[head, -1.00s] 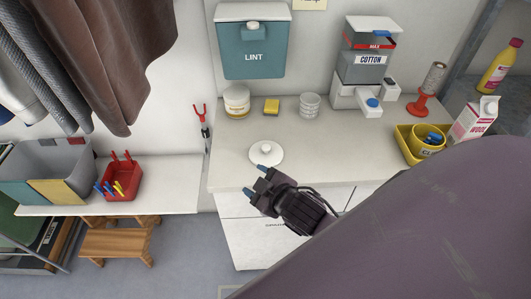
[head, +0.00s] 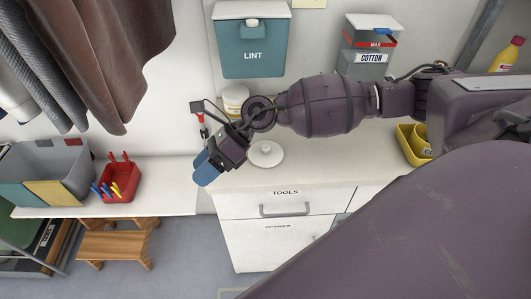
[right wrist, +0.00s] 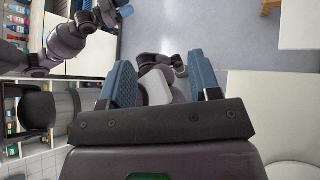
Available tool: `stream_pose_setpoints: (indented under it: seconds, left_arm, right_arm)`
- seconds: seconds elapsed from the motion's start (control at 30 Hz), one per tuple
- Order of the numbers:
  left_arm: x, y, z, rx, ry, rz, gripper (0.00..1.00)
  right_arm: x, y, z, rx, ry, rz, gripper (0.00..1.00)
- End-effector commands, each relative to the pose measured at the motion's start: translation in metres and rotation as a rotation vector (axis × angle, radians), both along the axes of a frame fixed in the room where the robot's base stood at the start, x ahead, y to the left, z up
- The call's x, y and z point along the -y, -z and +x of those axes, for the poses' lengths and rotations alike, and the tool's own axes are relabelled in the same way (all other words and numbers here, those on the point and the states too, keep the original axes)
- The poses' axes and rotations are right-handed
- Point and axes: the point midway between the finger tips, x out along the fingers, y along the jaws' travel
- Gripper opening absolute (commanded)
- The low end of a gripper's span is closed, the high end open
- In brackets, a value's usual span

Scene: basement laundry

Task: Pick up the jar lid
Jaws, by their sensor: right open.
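The jar lid (head: 266,157), a white disc with a round knob, lies flat on the counter near its front edge, knob up. My right gripper (head: 206,170) is left of the lid in the head view, beyond the counter's left end, apart from the lid. Its blue fingers (right wrist: 163,80) are spread and empty in the right wrist view. A pale round edge at that view's lower right may be the lid (right wrist: 290,171). A white jar (head: 235,98) stands behind my right arm, partly hidden. My left gripper (right wrist: 112,13) shows small at the wrist view's top left; its opening is unclear.
The counter (head: 330,172) has drawers below. A teal lint bin (head: 254,55) hangs on the wall, and a cotton dispenser (head: 367,65) stands at the back. A yellow tray (head: 408,148) is at the right. A red caddy (head: 121,182) sits on the lower left shelf.

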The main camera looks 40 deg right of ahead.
Motion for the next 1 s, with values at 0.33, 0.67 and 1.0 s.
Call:
stream_pose_setpoints:
  seconds: [0.33,0.67,1.0]
  left_arm:
    - [0.000,0.007,-0.002,-0.007,-0.001,0.000,0.43]
    - [-0.001,0.010,-0.007,-0.016,-0.003,0.000,0.43]
    - [-0.001,0.011,-0.006,-0.016,-0.003,0.000,0.43]
  right_arm:
    - [0.159,-0.007,0.046,0.222,-0.300,-0.715,0.57]
    - [0.207,-0.015,0.055,0.230,-0.352,-0.899,0.57]
    - [0.200,0.028,0.055,0.228,-0.350,-0.895,0.57]
